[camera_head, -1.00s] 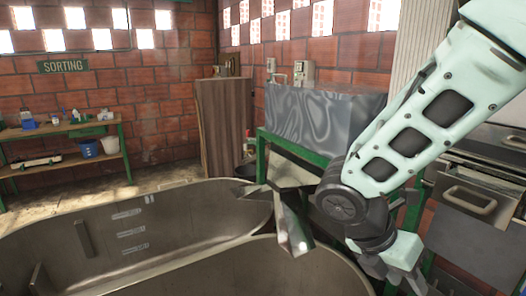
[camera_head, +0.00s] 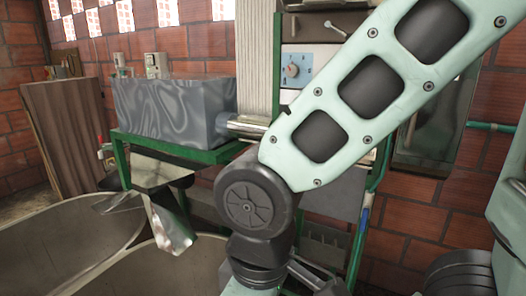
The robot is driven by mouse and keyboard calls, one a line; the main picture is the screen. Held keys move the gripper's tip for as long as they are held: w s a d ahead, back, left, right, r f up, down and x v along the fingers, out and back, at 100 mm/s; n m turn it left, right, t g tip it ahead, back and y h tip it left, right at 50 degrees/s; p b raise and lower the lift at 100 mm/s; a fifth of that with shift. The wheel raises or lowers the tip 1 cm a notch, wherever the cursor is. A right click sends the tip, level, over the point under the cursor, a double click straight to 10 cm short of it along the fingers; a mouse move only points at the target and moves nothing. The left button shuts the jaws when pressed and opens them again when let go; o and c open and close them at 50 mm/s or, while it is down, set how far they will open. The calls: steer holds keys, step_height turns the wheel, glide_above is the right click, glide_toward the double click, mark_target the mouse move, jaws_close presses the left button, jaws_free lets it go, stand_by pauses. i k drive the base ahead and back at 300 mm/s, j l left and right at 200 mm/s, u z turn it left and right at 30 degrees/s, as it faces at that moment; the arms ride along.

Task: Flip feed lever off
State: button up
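My arm crosses the picture from the upper right to the bottom middle, hiding much of the machine. My gripper cannot be made out; the end of the arm runs out at the bottom edge.
A grey metal housing (camera_head: 170,110) stands on a green frame (camera_head: 180,150) at centre left. A metal chute (camera_head: 165,220) hangs over large metal tanks (camera_head: 70,235) at lower left. A wooden cabinet (camera_head: 75,135) stands by the brick wall. Green pipe (camera_head: 490,127) runs along the right wall.

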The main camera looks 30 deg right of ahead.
mark_target(330, 25)
steer(key=z, duration=0.8)
